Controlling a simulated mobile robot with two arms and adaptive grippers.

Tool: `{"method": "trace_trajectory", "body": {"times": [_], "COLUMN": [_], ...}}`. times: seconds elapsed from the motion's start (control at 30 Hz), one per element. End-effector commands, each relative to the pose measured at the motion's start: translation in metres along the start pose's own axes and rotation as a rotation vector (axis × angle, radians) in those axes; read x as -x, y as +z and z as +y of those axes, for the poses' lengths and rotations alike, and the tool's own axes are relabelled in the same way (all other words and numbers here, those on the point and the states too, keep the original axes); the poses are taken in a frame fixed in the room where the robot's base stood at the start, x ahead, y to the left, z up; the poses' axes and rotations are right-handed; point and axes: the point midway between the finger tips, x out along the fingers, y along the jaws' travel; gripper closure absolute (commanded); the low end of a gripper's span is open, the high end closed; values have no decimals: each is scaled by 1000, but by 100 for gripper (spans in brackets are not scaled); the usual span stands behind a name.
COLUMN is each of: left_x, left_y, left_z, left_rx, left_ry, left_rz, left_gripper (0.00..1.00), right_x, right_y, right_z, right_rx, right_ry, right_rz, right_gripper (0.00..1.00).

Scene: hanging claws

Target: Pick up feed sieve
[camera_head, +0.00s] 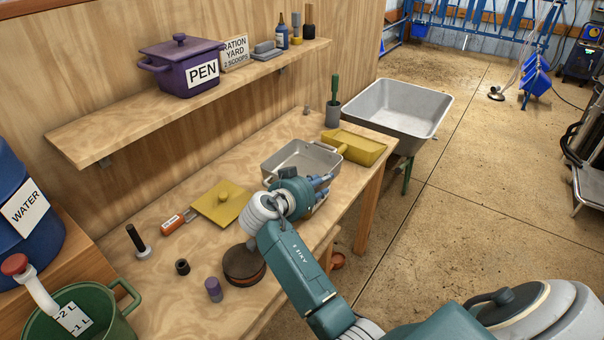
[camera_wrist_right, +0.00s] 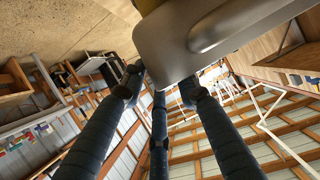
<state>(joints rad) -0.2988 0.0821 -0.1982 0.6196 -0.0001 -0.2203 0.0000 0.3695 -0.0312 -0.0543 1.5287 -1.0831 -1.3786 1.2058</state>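A square grey metal pan (camera_head: 290,158) with looped side handles sits on the wooden bench; it may be the feed sieve, but I cannot see a mesh. My right gripper (camera_head: 322,183) is at the pan's near right corner, with its fingers partly hidden behind the wrist. In the right wrist view, the fingertips (camera_wrist_right: 160,90) reach the edge of the grey metal pan (camera_wrist_right: 205,40), one finger passing behind it. I cannot tell whether they are closed on it. A round brown dish (camera_head: 244,265) lies left of my forearm. My left gripper is not in view.
A yellow tray (camera_head: 354,147) stands close behind the pan on the right, and a yellow lid (camera_head: 222,203) lies to its left. A purple pot (camera_head: 183,65) is on the shelf (camera_head: 115,135) above. A large grey tub (camera_head: 402,108) stands beyond the bench end.

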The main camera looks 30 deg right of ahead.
Motion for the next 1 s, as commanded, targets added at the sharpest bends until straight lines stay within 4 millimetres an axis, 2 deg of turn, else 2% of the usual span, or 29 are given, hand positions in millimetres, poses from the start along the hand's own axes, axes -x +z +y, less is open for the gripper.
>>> {"method": "trace_trajectory", "body": {"times": [0.1, 0.2, 0.43, 0.57, 0.6, 1.0], "left_x": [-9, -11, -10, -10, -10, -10], "left_y": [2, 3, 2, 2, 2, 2], "left_z": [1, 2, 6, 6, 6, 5], "left_rx": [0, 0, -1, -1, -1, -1], "left_ry": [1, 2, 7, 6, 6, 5], "left_rz": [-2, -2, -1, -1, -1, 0], "left_gripper": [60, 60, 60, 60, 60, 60], "right_x": [-22, -31, -32, -31, -31, -31], "right_y": [1, 1, 0, 0, 0, -2], "right_z": [1, 1, 0, 0, 0, 0], "right_rx": [0, 0, 0, 0, 0, -2], "right_ry": [2, 1, 0, 0, 0, -1], "right_rz": [3, 1, 0, 0, 0, 2], "right_gripper": [70, 70, 72, 98, 100, 100]}}
